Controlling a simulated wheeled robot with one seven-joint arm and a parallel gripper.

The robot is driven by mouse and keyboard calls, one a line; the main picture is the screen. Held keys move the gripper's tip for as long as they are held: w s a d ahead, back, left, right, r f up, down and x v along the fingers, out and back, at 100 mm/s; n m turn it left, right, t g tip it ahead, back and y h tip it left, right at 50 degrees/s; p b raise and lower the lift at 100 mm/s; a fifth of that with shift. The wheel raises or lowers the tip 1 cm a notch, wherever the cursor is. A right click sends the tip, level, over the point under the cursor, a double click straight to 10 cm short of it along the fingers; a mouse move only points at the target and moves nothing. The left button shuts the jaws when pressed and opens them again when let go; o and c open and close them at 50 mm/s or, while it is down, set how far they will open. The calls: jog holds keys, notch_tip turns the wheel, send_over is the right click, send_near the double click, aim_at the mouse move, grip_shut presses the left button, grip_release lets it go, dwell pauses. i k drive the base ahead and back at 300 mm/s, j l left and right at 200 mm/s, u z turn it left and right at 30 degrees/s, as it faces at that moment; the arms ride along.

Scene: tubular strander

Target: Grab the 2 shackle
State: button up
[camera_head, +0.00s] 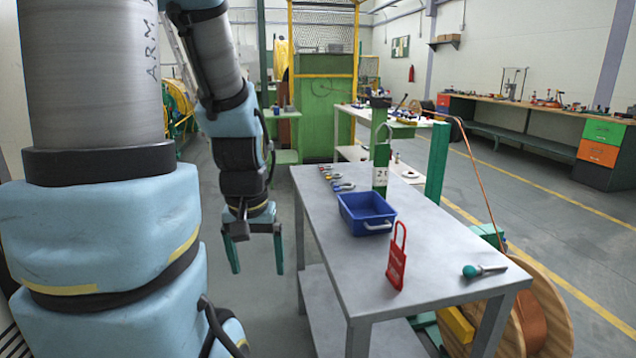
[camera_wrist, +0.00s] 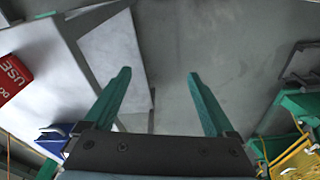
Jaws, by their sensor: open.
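Several small shackle-like pieces (camera_head: 343,187) lie in a row near the far left edge of the grey table (camera_head: 430,265). They show yellow, red, blue and grey parts, but are too small to make out which is number 2. My gripper (camera_head: 258,271) hangs left of the table, apart from it, with its two green fingers spread and pointing down. In the wrist view my gripper (camera_wrist: 159,74) is open with nothing between the fingers. The wrist view shows bare floor, table surface (camera_wrist: 55,95) to the left, and no shackle.
A blue bin (camera_head: 352,222) stands mid-table, with a red lockout tag (camera_head: 396,262) in front of it. A green-handled tool (camera_head: 484,270) lies at the near right. A green padlock-shaped tag (camera_head: 381,165) stands behind the bin. A cable reel (camera_head: 548,300) stands right of the table.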

aim_at(327, 176)
jog(key=i+j+u, duration=0.1)
jog(key=i+j, duration=0.15)
jog(key=i, duration=0.25)
jog(key=i+j+u, duration=0.1)
jog(key=i, duration=0.4)
jog(key=i+j, duration=0.25)
jog(key=i, duration=0.25)
jog(key=i+j+u, duration=0.15)
jog(key=i, duration=0.35)
